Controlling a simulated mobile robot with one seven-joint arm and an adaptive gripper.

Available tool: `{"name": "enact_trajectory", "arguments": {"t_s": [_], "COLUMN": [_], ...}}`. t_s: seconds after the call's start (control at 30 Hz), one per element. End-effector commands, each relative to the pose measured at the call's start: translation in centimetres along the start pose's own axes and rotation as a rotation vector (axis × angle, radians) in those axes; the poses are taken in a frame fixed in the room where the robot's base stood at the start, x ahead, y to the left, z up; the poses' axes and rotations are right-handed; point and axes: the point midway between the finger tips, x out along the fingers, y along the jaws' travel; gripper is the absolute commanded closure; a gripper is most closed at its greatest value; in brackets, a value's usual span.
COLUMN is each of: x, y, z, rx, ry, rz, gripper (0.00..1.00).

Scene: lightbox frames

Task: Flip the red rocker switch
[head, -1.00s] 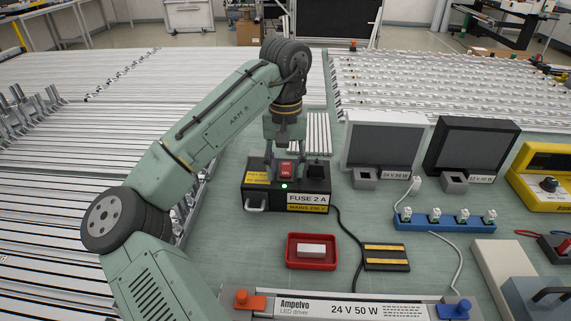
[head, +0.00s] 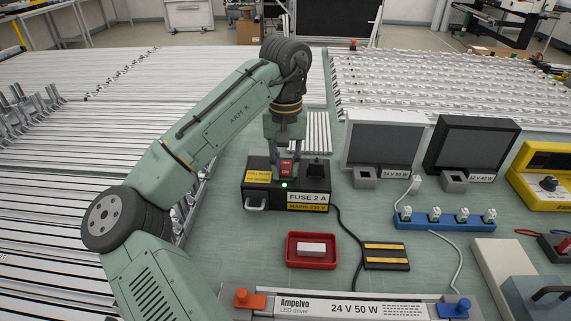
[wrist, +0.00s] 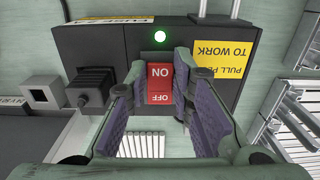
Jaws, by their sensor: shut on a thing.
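The red rocker switch (head: 286,166) sits on top of the black fuse box (head: 312,187). In the wrist view the switch (wrist: 160,83) carries the words ON and OFF, and a green light (wrist: 160,37) glows beside its ON end. My gripper (head: 285,172) points down over the box. Its fingers stand one on each side of the switch and are shut on it, as the wrist view of my gripper (wrist: 159,74) also shows. The finger pads partly cover the switch's side edges. The rocker's exact tilt is hard to tell.
A black plug (wrist: 92,90) stands in the box beside the switch. A metal handle (head: 256,202) is at the box's front left. A red tray (head: 290,262) with a white block lies in front. A black cable runs from the box's right side.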

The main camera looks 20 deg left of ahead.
Motion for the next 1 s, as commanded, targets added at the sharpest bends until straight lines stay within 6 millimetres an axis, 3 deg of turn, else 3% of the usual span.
{"name": "enact_trajectory", "arguments": {"t_s": [0.6, 1.0], "x": [-0.3, -0.3], "y": [0.1, 0.0], "z": [-1.0, -1.1], "rx": [0.002, 0.001], "ry": [-0.391, -0.438], "rz": [-0.006, 0.001], "gripper": [1.00, 1.00]}}
